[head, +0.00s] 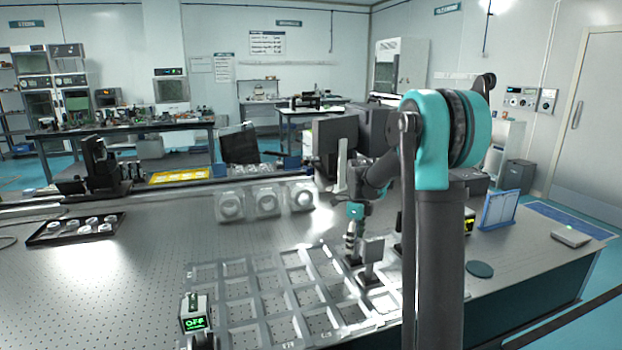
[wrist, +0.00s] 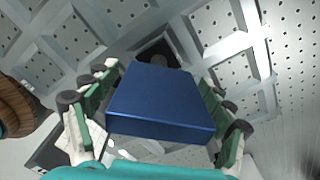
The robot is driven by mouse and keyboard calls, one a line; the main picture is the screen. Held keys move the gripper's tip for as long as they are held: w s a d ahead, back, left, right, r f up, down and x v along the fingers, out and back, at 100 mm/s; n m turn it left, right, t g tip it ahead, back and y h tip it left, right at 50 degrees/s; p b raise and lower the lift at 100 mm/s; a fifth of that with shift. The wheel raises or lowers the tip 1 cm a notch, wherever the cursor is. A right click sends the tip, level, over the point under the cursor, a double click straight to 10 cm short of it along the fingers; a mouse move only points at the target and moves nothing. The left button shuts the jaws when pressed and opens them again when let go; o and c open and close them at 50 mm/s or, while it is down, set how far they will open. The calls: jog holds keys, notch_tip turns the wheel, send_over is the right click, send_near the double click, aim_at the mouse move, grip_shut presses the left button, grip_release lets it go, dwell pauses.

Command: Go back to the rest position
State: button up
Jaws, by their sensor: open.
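My gripper (wrist: 160,92) is open in the wrist view, with its green-padded fingers on either side of a blue block (wrist: 160,105). The block lies between the fingers, close to the pads. I cannot tell whether they touch it. A dark base (wrist: 157,50) shows beyond the block, above a light grey grid frame (wrist: 60,45). In the head view my arm comes down over the table near the grid (head: 245,312). My gripper there is small and partly hidden, beside a grey upright plate on a dark base (head: 373,250).
The perforated table (head: 120,280) holds a dark tray of round parts (head: 75,228) at left and several clear ring holders (head: 230,206) behind the grid. A small device reading OFF (head: 194,315) stands at the front. A blue panel (head: 498,210) stands at right. The table's left-middle is clear.

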jog(key=shift+f, duration=0.3)
notch_tip(320, 180, up, 20)
dwell(0.5)
